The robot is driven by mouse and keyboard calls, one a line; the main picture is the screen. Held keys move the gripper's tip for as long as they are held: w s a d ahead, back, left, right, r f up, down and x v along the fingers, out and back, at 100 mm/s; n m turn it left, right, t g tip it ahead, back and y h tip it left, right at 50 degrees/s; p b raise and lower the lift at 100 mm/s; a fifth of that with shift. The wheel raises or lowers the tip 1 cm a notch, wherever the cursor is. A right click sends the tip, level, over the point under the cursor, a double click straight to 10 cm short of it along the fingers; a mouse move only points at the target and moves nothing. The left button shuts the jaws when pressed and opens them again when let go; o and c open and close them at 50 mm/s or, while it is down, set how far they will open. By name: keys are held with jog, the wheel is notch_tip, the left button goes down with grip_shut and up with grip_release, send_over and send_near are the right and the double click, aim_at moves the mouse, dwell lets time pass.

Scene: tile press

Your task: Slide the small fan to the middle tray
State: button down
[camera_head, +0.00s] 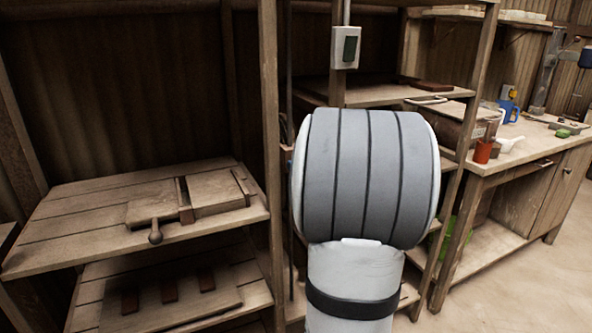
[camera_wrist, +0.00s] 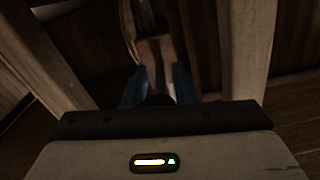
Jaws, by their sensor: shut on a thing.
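My gripper (camera_wrist: 158,84) shows in the wrist view with two blue fingers, shut on a dim brown piece (camera_wrist: 155,48) between them. A pale curved edge (camera_wrist: 131,28) runs beside that piece. The view is too dark to tell whether these are parts of the small fan. In the head view my own arm covers the middle of the picture and hides my gripper and what it holds. I cannot pick out the small fan or the middle tray there. A plank shelf (camera_head: 75,222) at the left bears a wooden press with a knobbed handle (camera_head: 155,236).
Wooden posts (camera_head: 270,130) frame the shelves. A lower shelf (camera_head: 252,298) is under the plank shelf. At the right, a workbench (camera_head: 540,148) holds a red cup (camera_head: 483,151) and tools. Light wooden posts (camera_wrist: 246,50) flank my gripper in the wrist view. Floor is clear at the right.

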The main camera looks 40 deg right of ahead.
jog(key=c, duration=1.4)
grip_release()
jog(key=shift+w, duration=0.2)
jog(key=shift+o, duration=1)
jog(key=shift+s, duration=0.1)
jog(key=shift+f, duration=0.1)
jog(key=v, duration=0.7)
jog(key=shift+s+a+p, duration=0.15)
jog(key=shift+s+p, duration=0.2)
